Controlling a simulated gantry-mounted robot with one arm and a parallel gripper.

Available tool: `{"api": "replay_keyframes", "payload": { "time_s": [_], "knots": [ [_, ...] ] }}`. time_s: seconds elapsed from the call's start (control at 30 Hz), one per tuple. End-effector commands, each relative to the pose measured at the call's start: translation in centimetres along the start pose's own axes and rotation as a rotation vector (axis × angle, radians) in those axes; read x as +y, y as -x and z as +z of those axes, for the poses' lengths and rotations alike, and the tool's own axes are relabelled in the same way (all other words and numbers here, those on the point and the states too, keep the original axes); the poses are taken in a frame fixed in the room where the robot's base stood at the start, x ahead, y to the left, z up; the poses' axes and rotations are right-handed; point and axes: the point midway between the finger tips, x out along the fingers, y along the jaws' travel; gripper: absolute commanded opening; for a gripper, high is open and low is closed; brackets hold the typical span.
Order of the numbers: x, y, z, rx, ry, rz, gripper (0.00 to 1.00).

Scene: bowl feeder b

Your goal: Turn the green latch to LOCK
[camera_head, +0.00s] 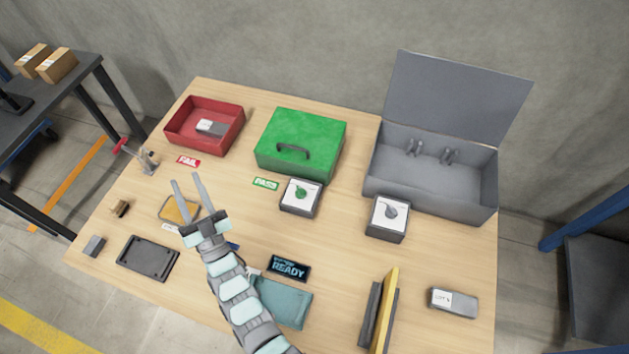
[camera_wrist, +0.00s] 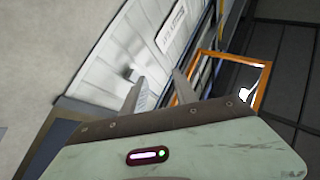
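The green latch (camera_head: 301,193) is a small green knob on the white top face of a dark box (camera_head: 298,206), in the middle of the table in the head view. The lettering around it is too small to read. My gripper (camera_head: 188,184) is to the left of the latch, above the left part of the table. Its two fingers are apart with nothing between them. In the wrist view my gripper (camera_wrist: 158,92) also shows its two fingers apart and empty. The latch does not show in the wrist view.
A similar box with a grey knob (camera_head: 390,210) stands right of the latch. Behind the latch is a closed green case (camera_head: 315,133); a red bin (camera_head: 222,113) stands back left and an open grey case (camera_head: 433,190) back right. A READY display (camera_head: 289,268) lies in front.

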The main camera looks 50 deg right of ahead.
Motion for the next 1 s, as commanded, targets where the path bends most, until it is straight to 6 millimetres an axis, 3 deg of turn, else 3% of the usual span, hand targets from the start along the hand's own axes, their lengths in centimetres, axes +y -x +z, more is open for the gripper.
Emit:
{"api": "replay_keyframes", "payload": {
  "time_s": [0.03,0.2,0.4,0.5,0.6,0.77,0.87,1.0],
  "knots": [
    [1.1,-2.4,2.3,-0.061,-0.003,0.028,0.35],
    [3.4,-7.9,10.0,-0.299,-0.035,0.085,0.35],
    [5.0,-12.8,16.8,-0.59,-0.078,0.101,0.35],
    [5.8,-14.4,19.0,-0.736,-0.089,0.093,0.35],
    [6.5,-15.3,20.4,-0.886,-0.089,0.075,0.35],
    [8.6,-14.7,21.0,-1.136,-0.068,0.047,0.35],
    [10.6,-13.2,20.3,-1.297,-0.039,0.035,0.35],
    [14.6,-9.6,17.8,-1.535,0.018,0.039,0.35]
  ]
}}
